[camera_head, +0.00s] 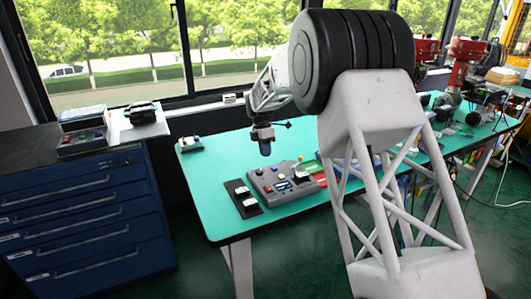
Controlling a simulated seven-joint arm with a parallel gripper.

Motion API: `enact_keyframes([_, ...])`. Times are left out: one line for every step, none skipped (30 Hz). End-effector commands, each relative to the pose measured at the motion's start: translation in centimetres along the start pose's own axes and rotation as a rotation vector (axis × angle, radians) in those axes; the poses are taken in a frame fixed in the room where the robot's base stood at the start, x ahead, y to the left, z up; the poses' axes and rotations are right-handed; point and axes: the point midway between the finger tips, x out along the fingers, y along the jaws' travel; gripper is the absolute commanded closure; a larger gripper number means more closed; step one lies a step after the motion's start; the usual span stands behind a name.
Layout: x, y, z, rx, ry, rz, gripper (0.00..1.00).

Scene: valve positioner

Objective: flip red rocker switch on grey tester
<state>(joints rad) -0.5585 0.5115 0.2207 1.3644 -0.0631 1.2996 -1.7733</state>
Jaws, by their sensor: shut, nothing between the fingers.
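A grey tester (271,196) lies on the green bench top, near the middle of the view. Its top carries small dark, white and coloured controls. Which of them is the red rocker switch is too small to tell, and so is the way it is tipped. My gripper (265,152) points down above the back left part of the tester, apart from it. It is shut and empty, with a blue tip. My own arm covers part of the bench to the right of the tester.
A dark plate with white blocks (242,198) lies just left of the tester. A small box (190,145) sits at the bench's back left corner. Red and green pieces (322,170) lie right of the tester. A blue drawer cabinet (85,205) stands left; red machines (462,65) stand far right.

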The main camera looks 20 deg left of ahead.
Motion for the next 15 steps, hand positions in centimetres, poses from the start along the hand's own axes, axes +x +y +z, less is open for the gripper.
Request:
enact_keyframes([0.0,0.0,0.0,0.001,0.000,0.000,0.91])
enact_keyframes([0.0,0.0,0.0,0.002,0.000,0.000,0.86])
enact_keyframes([0.0,0.0,0.0,0.006,0.000,0.001,0.80])
enact_keyframes([0.1,0.0,0.0,0.011,0.000,0.002,0.76])
enact_keyframes([0.1,0.0,0.0,0.019,0.000,0.003,0.71])
enact_keyframes([0.2,0.0,0.0,0.032,0.000,0.006,0.65])
enact_keyframes([0.2,0.0,0.0,0.045,0.001,0.008,0.60])
enact_keyframes([0.3,0.0,0.0,0.062,0.001,0.011,0.56])
enact_keyframes([0.5,0.0,0.0,0.087,0.002,0.015,0.49])
enact_keyframes([0.6,0.0,0.0,0.110,0.002,0.019,0.49])
enact_keyframes([0.7,0.0,0.0,0.136,0.003,0.022,0.49])
enact_keyframes([0.9,-0.1,0.0,0.175,0.005,0.029,0.49])
enact_keyframes([1.1,-0.1,0.0,0.208,0.006,0.035,0.49])
enact_keyframes([1.2,-0.1,0.0,0.243,0.008,0.041,0.49])
enact_keyframes([1.4,-0.1,0.0,0.294,0.010,0.049,0.49])
